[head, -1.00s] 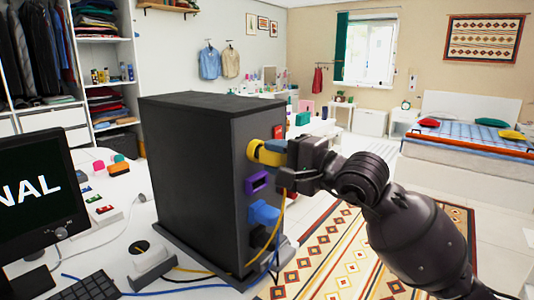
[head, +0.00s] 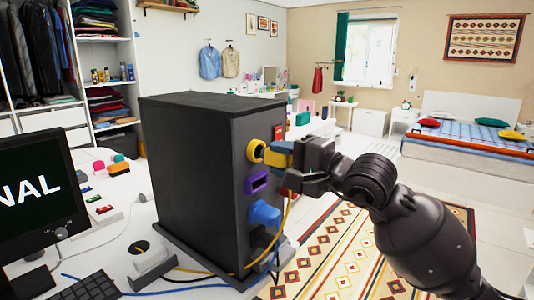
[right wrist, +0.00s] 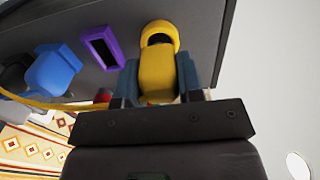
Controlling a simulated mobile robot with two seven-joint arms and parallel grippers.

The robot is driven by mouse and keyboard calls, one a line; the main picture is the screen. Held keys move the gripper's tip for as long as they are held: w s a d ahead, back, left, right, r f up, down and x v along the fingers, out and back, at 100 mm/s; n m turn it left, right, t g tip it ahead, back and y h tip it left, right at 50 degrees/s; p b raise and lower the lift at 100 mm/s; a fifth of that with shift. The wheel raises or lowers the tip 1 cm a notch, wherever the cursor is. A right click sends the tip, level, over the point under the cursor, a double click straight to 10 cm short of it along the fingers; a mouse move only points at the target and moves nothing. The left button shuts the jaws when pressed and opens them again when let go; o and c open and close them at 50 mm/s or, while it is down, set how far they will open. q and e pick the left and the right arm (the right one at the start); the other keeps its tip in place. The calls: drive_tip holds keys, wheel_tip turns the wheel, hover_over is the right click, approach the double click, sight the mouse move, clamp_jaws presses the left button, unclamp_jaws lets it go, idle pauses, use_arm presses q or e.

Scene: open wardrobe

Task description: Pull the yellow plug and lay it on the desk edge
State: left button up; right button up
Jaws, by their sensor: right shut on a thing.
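The yellow plug (head: 275,159) is between the fingers of my right gripper (head: 285,154), just off the right face of the black computer tower (head: 190,160). In the right wrist view the plug (right wrist: 157,78) sits between two blue-grey fingers, below the yellow socket ring (right wrist: 160,28), whose dark opening partly shows. The ring also shows in the head view (head: 255,150). I cannot tell whether the tip is fully clear of it. A yellow cable (head: 285,222) hangs from the plug. The white desk (head: 105,240) runs under the tower. My left gripper is out of view.
A purple socket (head: 257,183) and a blue plug (head: 264,213) are below on the same face. Open floor with a patterned rug (head: 345,245) lies to the right.

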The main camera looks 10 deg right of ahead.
drive_tip(key=shift+s+d, duration=0.1)
drive_tip(key=shift+v, duration=1.9)
